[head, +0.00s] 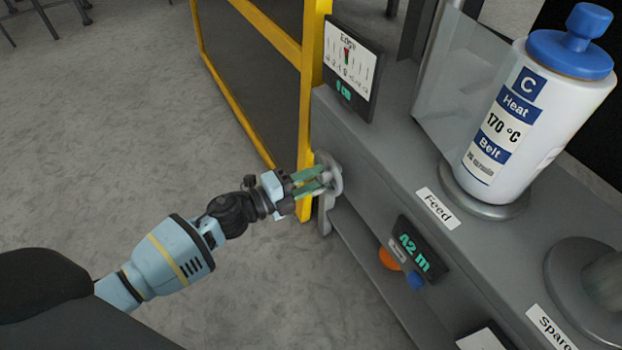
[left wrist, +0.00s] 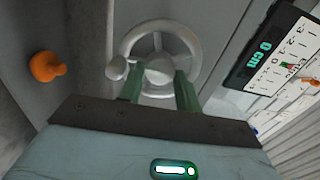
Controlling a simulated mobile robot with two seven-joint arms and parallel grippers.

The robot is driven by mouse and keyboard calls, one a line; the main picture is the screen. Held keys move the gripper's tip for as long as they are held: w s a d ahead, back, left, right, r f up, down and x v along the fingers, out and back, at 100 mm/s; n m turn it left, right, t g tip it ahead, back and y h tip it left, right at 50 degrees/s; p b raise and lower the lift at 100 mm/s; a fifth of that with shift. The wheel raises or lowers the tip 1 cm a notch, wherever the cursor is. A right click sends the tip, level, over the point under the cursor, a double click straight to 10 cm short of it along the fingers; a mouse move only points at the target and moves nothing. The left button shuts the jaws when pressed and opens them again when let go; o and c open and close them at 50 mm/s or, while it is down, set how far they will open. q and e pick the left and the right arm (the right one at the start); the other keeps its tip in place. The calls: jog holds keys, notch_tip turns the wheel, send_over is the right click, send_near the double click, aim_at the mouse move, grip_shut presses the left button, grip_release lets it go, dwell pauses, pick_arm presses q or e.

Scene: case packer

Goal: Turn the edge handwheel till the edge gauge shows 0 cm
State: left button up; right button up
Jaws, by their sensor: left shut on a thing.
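The edge handwheel (head: 334,166) is a grey spoked wheel on the machine's front, below the edge gauge. It also shows in the left wrist view (left wrist: 192,40), with its round knob at the left of the rim. My left gripper (head: 318,181) is shut on the wheel's hub, its green fingers on either side of it (left wrist: 158,90). The edge gauge (head: 352,68) has a white scale with a red pointer near the middle mark. Its display reads 0 cm in the left wrist view (left wrist: 264,52). My right gripper is not in view.
A yellow guard frame (head: 311,100) stands just left of the wheel. A white bottle (head: 515,125) with a blue cap stands on the machine (head: 400,160). A feed display (head: 415,248) reads 42 m, near an orange knob (head: 389,258). Open floor lies left.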

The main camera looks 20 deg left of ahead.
pick_arm(q)
jog(key=shift+m, duration=0.4)
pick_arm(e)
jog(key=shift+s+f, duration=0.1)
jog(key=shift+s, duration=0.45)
pick_arm(q)
jog(key=o, duration=0.7)
jog(key=shift+c, duration=0.2)
jog(key=shift+o, duration=0.2)
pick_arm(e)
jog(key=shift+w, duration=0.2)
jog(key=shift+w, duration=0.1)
pick_arm(q)
jog(key=shift+s+a, duration=0.1)
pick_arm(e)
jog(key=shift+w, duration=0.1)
